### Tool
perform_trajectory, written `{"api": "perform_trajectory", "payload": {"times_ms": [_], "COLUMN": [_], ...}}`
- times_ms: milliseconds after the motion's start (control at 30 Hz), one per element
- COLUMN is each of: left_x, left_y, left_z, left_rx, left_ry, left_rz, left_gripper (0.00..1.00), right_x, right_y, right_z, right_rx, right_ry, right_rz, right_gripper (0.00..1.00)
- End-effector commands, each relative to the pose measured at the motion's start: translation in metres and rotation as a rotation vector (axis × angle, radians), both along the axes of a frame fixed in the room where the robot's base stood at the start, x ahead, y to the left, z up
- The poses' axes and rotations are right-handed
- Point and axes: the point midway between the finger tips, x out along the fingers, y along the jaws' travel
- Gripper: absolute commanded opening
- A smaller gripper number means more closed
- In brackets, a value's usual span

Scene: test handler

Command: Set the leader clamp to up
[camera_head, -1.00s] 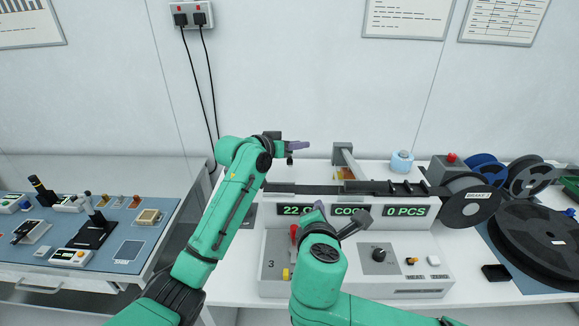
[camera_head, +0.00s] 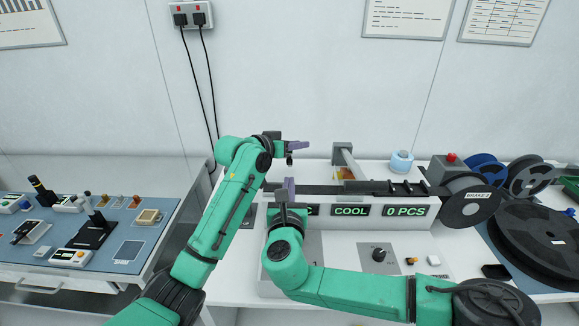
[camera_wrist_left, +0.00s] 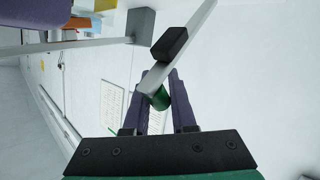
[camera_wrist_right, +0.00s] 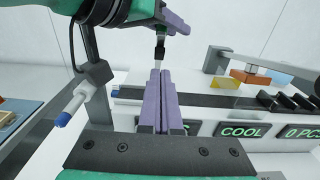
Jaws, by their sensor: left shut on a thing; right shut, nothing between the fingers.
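The taping machine (camera_head: 412,240) stands on the table, its displays reading COOL and 0 PCS. I cannot tell for sure which part is the leader clamp. My left gripper (camera_head: 298,146) is above the left end of the dark track (camera_head: 325,189). It is shut on a slim tool (camera_head: 290,159), dark with a pale tip, hanging down; the tool also shows in the right wrist view (camera_wrist_right: 159,52). In the left wrist view a green cylinder (camera_wrist_left: 159,98) sits between the fingers. My right gripper (camera_head: 289,186) is shut and empty, fingers up, before the track's left end.
A grey post (camera_wrist_right: 98,100) with a blue-tipped bar (camera_wrist_right: 63,120) shows left of my right fingers. A knob (camera_head: 379,254) is on the front panel. A blue mat (camera_head: 150,245) with tools lies at the left.

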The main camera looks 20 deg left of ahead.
Motion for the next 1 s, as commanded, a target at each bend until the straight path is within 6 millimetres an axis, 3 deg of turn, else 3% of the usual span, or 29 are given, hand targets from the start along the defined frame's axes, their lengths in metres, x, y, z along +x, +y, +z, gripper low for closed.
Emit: {"api": "perform_trajectory", "payload": {"times_ms": [100, 300, 667, 1000], "left_x": [0.000, 0.000, 0.000, -0.001], "left_y": [0.002, 0.002, 0.002, 0.000], "left_z": [-0.004, -0.004, -0.004, -0.006], "left_rx": [0.005, 0.004, 0.004, 0.004], "left_ry": [0.007, 0.007, 0.007, 0.014], "left_rz": [0.004, 0.005, 0.005, -0.001], "left_gripper": [0.00, 0.00, 0.00, 0.00], "right_x": [0.022, 0.041, 0.043, 0.056], "right_y": [0.006, 0.010, 0.011, 0.012], "right_z": [0.007, 0.023, 0.026, 0.040], "right_rx": [0.000, 0.001, 0.001, 0.002], "right_ry": [-0.004, 0.000, 0.002, -0.002], "right_rz": [-0.001, -0.001, -0.001, -0.005], "right_gripper": [0.00, 0.00, 0.00, 0.00]}}
